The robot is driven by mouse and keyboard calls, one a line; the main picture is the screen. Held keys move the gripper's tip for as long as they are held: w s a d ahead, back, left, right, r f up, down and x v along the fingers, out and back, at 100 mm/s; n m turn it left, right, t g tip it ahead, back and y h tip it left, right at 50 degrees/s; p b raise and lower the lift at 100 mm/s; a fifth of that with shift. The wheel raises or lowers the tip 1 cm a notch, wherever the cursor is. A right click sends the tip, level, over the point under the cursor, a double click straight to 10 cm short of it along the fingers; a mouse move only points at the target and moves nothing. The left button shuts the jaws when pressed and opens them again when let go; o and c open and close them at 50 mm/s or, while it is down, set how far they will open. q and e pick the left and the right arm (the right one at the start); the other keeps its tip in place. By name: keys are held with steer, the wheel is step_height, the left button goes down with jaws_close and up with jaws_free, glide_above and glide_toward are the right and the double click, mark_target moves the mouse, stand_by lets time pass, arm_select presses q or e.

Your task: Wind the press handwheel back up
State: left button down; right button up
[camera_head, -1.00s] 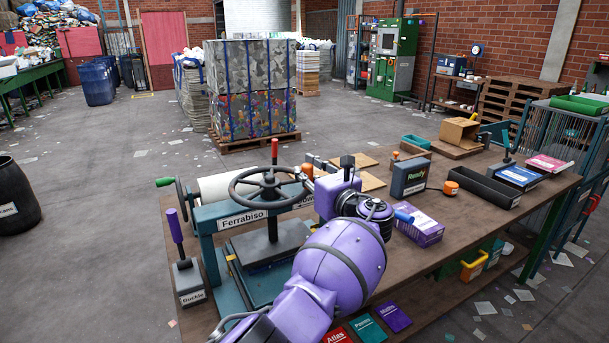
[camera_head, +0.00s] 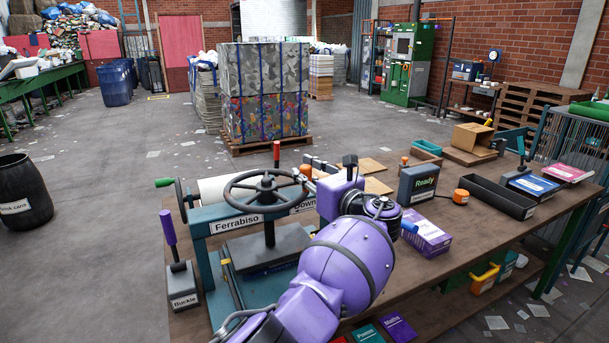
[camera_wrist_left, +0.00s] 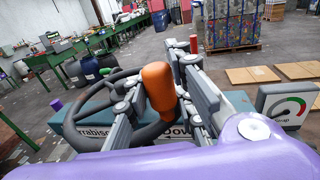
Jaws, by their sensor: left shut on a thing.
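The press (camera_head: 212,240), labelled Ferrabiso, stands at the near left of the bench. Its dark handwheel (camera_head: 236,206) lies flat on top of an upright screw, above a dark plate (camera_head: 262,250). The wheel's orange knob (camera_wrist_left: 158,88) stands up from the rim at its right side. My left gripper (camera_head: 312,170) is at that side of the wheel, with its fingers on both sides of the knob in the left wrist view (camera_wrist_left: 160,95). It is shut on the knob. My purple arm hides part of the press's right side. My right gripper is not in view.
A red-topped post (camera_head: 277,153) rises behind the wheel. A green-handled crank (camera_head: 165,183) and a purple-handled lever (camera_head: 168,228) are at the left.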

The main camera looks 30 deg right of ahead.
arm_select(q)
steer(key=shift+s+d+r, duration=0.1)
steer(key=shift+d+r, duration=0.2)
steer(key=shift+r, duration=0.05)
steer(key=c, duration=1.5)
jaws_free()
steer(key=shift+f, duration=0.15)
steer(key=shift+a+f, duration=0.1)
steer(key=shift+a, duration=0.05)
steer(key=s, duration=0.4)
steer(key=s+d, duration=0.1)
steer(key=s, duration=0.3)
steer(key=s+d, duration=0.1)
steer(key=s, duration=0.3)
